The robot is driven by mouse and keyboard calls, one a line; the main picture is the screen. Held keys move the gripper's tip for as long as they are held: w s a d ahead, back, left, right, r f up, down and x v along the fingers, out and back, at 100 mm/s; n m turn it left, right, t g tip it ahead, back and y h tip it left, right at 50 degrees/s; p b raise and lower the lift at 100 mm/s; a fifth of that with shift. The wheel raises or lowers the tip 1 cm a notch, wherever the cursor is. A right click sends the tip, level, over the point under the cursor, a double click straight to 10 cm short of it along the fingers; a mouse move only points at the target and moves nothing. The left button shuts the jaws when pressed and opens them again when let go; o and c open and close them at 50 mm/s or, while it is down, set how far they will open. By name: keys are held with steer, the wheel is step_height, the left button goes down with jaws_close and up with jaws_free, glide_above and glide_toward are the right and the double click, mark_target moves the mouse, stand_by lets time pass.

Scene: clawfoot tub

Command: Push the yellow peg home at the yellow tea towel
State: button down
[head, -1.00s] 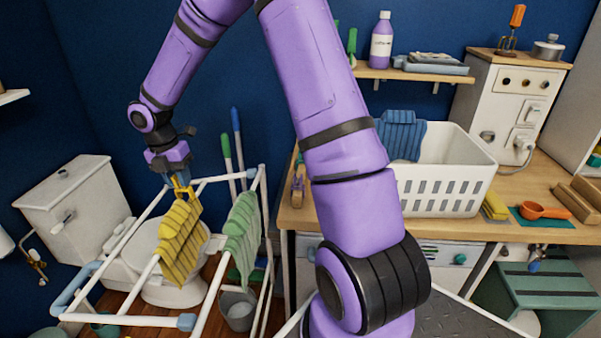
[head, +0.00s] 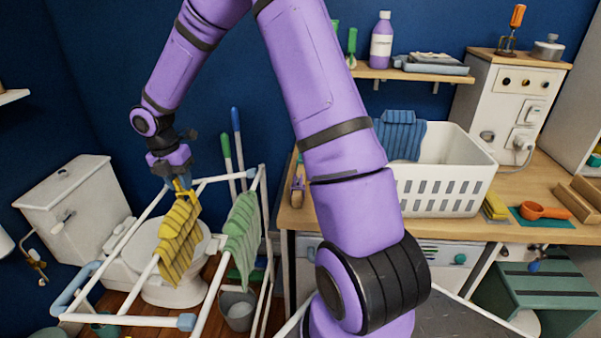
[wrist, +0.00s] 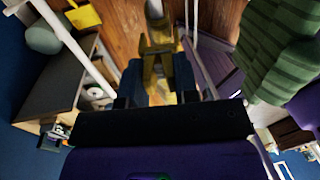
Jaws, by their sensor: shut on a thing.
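The yellow tea towel (head: 181,240) hangs over a white rail of the drying rack in the head view. My gripper (head: 178,180) is above the towel's top edge. It is shut on the yellow peg (head: 184,187), which points down at the top of the towel and the rail. In the wrist view the peg (wrist: 158,68) lies between the two dark fingers of my gripper (wrist: 158,85). Whether the peg's legs straddle the rail and how deep they sit cannot be told.
A green striped towel (head: 242,235) hangs on the rack to the right and shows large in the wrist view (wrist: 280,50). The white rack (head: 140,225) stands before a toilet (head: 75,195). A grey bucket (head: 237,312) stands below.

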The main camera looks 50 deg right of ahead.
steer(key=shift+s+d+f, duration=0.1)
steer(key=shift+s+f, duration=0.05)
steer(key=shift+f, duration=0.6)
steer(key=shift+s+d+f, duration=0.1)
steer(key=shift+f, duration=0.65)
stand_by(0.6)
steer(key=c, duration=0.8)
jaws_free()
steer(key=shift+r, duration=0.2)
steer(key=shift+f, duration=0.2)
stand_by(0.7)
steer(key=shift+s+d, duration=0.2)
steer(key=shift+s, duration=0.1)
stand_by(0.9)
steer(key=shift+r, duration=0.1)
steer(key=shift+w+a+r, duration=0.1)
steer(key=shift+w+r, duration=0.05)
steer(key=shift+r, duration=1.15)
steer(key=shift+w+a+r, duration=0.1)
steer(key=shift+r, duration=1.15)
steer(key=shift+w+a+r, duration=0.1)
steer(key=shift+w+r, duration=0.05)
steer(key=shift+r, duration=1.15)
